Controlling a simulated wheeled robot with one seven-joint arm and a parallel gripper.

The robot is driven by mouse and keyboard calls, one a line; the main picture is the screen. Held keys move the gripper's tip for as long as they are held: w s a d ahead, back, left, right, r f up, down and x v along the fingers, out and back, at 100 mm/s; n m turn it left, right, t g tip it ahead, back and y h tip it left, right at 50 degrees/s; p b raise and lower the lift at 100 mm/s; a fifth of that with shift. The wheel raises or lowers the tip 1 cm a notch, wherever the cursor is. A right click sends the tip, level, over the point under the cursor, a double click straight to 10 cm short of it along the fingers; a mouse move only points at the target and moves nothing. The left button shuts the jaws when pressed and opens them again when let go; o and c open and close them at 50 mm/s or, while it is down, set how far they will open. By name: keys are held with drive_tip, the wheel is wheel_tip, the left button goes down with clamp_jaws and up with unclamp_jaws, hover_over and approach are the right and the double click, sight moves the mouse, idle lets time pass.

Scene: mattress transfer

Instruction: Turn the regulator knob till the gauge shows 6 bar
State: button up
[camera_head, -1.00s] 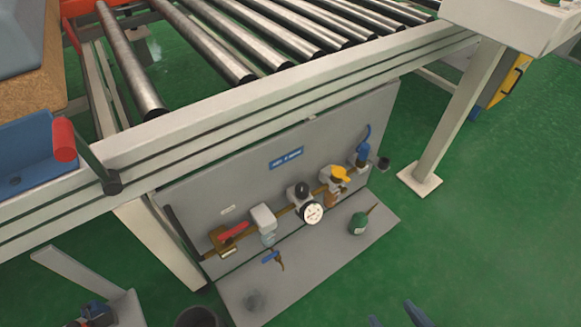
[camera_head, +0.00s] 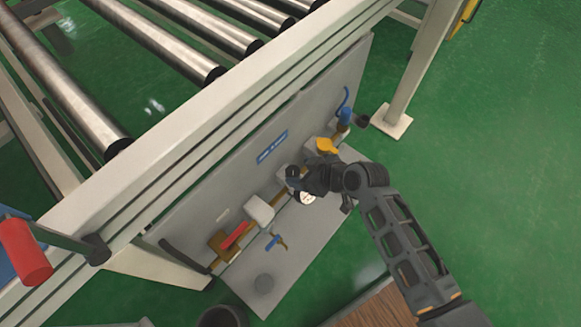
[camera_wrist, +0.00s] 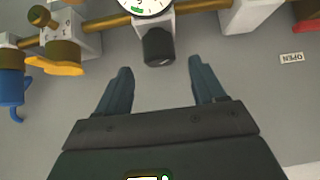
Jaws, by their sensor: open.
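The black regulator knob (camera_wrist: 158,46) sticks out from the regulator body, in line with the gap between my fingers in the wrist view. Its black top (camera_head: 292,171) shows beside my gripper in the head view. The white round gauge (camera_wrist: 147,5) is cut off at the wrist view's top edge, and a green mark shows on its dial. The gauge also shows in the head view (camera_head: 306,198), too small to read. My gripper (camera_wrist: 160,68) is open and empty, its two blue-grey fingertips just short of the knob. In the head view my gripper (camera_head: 303,182) partly covers the regulator.
The brass pipe (camera_wrist: 105,25) carries a yellow-handled valve (camera_wrist: 55,66) and a blue part (camera_wrist: 12,90) beside the regulator. A red-handled valve (camera_head: 236,236) and a small blue-handled valve (camera_head: 272,243) are near. The conveyor frame (camera_head: 200,140) runs above the panel (camera_head: 185,215).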

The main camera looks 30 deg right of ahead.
sight(294, 171)
drive_tip(key=b+x, duration=0.1)
drive_tip(key=x, duration=0.4)
drive_tip(key=c, duration=1)
